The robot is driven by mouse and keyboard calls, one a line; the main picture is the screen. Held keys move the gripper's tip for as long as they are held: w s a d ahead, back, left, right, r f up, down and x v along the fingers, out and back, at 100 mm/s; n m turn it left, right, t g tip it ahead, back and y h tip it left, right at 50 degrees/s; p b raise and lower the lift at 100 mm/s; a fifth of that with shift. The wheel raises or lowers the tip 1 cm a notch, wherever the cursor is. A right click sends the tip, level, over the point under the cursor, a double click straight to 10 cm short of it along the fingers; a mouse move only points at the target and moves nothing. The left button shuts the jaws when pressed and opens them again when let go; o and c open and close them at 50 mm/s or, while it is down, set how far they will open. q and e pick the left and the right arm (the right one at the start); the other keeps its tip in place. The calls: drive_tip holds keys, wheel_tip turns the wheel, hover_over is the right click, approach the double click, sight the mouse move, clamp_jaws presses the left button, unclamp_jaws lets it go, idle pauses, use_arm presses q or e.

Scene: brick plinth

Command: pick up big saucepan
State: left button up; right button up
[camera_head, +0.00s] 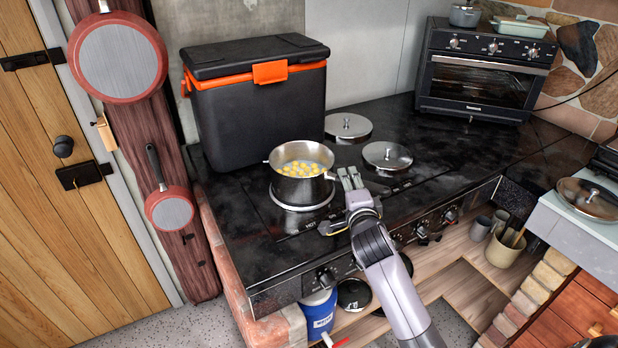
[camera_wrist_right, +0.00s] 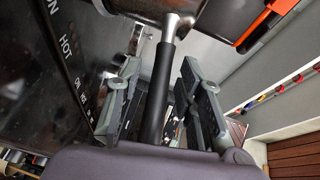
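The big saucepan (camera_head: 300,188) is a shiny steel pot with yellow round pieces in it. It stands upright on the left burner of the black stove top. My right gripper (camera_head: 352,180) is just right of the pot. In the right wrist view, a long black handle (camera_wrist_right: 160,85) with a steel neck runs from the pot (camera_wrist_right: 148,8) between the two fingers of my right gripper (camera_wrist_right: 158,88). Gaps show on both sides of the handle, so the gripper is open around it. In the head view the handle is mostly hidden by the gripper. My left gripper is not in view.
A black cooler with orange trim (camera_head: 262,105) stands close behind the pot. Two steel lids (camera_head: 387,156) (camera_head: 348,126) lie on the stove to the right. A toaster oven (camera_head: 485,75) is at the back right. Red pans (camera_head: 118,62) hang at the left.

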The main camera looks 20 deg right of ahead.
clamp_jaws()
drive_tip(key=shift+f, duration=0.1)
idle(0.6)
drive_tip(key=shift+r, duration=0.2)
